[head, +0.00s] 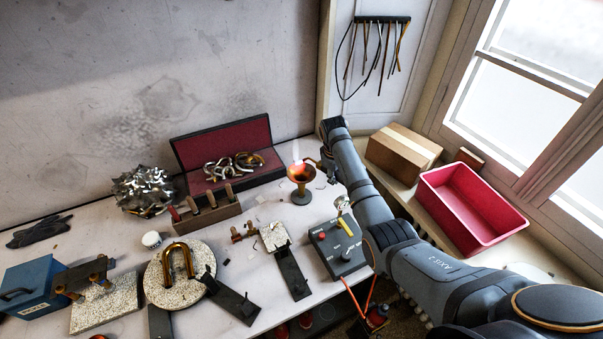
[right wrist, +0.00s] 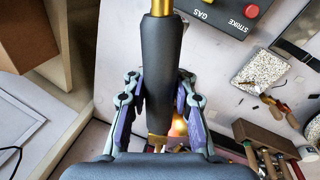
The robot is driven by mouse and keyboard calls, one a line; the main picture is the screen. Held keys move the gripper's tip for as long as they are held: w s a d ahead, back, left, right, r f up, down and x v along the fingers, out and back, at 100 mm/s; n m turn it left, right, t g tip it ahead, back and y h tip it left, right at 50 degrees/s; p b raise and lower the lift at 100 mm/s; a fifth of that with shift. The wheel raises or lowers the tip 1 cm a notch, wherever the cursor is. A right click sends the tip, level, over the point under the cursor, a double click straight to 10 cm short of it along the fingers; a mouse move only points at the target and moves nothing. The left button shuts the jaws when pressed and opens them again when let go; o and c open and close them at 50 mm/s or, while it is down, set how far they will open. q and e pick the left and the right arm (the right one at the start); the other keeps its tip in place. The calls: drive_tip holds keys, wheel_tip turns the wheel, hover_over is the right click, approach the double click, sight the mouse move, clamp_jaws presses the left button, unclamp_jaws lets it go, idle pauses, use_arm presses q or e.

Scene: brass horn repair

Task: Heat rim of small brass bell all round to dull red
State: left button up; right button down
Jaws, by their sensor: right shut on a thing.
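The small brass bell (head: 302,178) stands on the bench with its flared rim up. The rim and inside glow orange-red, brightest toward the left and middle. My right gripper (head: 327,163) is just right of the bell, partly hidden by my arm. In the right wrist view, my right gripper (right wrist: 160,88) is shut around the dark handle of a torch (right wrist: 160,50) with a brass tube. A pale flame (head: 295,152) shows above the bell's rim. An orange glow (right wrist: 179,127) shows beyond the handle in the right wrist view. My left gripper is not in view.
A control box marked strike and gas (head: 338,248) stands in front of the bell. An open red-lined case (head: 222,150) and a wooden tool block (head: 208,217) are to its left.

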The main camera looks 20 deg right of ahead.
drive_tip(key=shift+s+a+r+p, duration=0.15)
drive_tip(key=shift+s+a+p, duration=0.2)
drive_tip(key=shift+p, duration=0.25)
drive_tip(key=shift+s+a+p, duration=0.2)
drive_tip(key=shift+s+a, duration=0.4)
drive_tip(key=shift+a, duration=0.2)
drive_tip(key=shift+s+a+p, duration=0.2)
drive_tip(key=shift+s+a, duration=0.35)
drive_tip(key=shift+a, duration=0.2)
drive_tip(key=shift+s+d, duration=0.2)
drive_tip(key=shift+s, duration=1)
drive_tip(key=shift+s+d, duration=0.15)
drive_tip(key=shift+s, duration=1.05)
